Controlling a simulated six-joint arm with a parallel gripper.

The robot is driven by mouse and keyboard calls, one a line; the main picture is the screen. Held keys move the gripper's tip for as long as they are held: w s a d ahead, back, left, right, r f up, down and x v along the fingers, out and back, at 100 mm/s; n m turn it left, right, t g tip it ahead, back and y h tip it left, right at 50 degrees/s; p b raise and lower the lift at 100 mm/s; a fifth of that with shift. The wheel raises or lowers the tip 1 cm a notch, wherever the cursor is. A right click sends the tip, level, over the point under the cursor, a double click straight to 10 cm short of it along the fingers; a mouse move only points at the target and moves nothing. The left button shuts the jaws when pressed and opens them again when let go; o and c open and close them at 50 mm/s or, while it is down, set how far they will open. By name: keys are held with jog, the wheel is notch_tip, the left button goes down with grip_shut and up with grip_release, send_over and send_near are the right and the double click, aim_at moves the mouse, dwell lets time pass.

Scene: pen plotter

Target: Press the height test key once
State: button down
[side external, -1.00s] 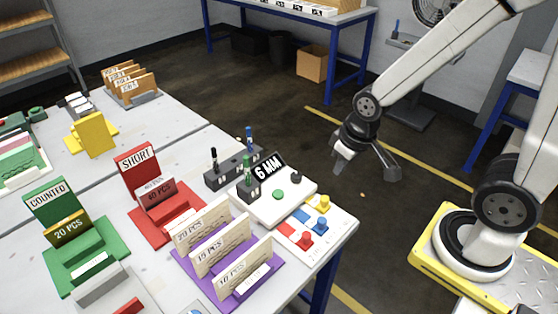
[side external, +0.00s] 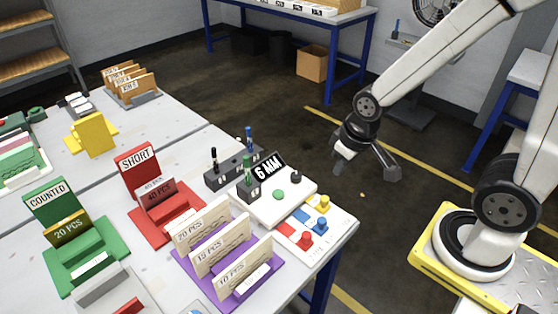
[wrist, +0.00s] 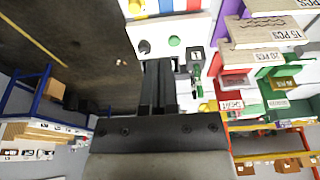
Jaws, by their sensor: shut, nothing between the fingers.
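A white unit (side external: 261,206) with a tilted "6 MM" display (side external: 268,166) stands near the table's right edge. On its top are a round green button (side external: 279,194) and a black knob (side external: 296,178). Neither carries a label I can read, so I cannot tell which is the height test key. In the wrist view the green button (wrist: 174,41) and black knob (wrist: 145,46) show just beyond my fingertips. My gripper (side external: 337,168) is shut and empty, in the air to the upper right of the unit, apart from it.
A white board with red (side external: 305,240), blue (side external: 320,225) and yellow (side external: 323,203) knobs lies in front of the unit. A dark pen block (side external: 230,170) with upright pens stands behind it. Purple (side external: 232,283), red (side external: 160,221) and green card holders stand left.

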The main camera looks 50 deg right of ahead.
jog(key=shift+w, duration=0.1)
dwell(0.7)
jog(key=m+t+y, duration=0.1)
jog(key=m+t, duration=0.6)
jog(key=m, duration=0.1)
send_over(280, 195)
notch_tip(280, 195, down, 7)
jog(key=shift+r, duration=0.15)
jog(key=shift+f, duration=4.4)
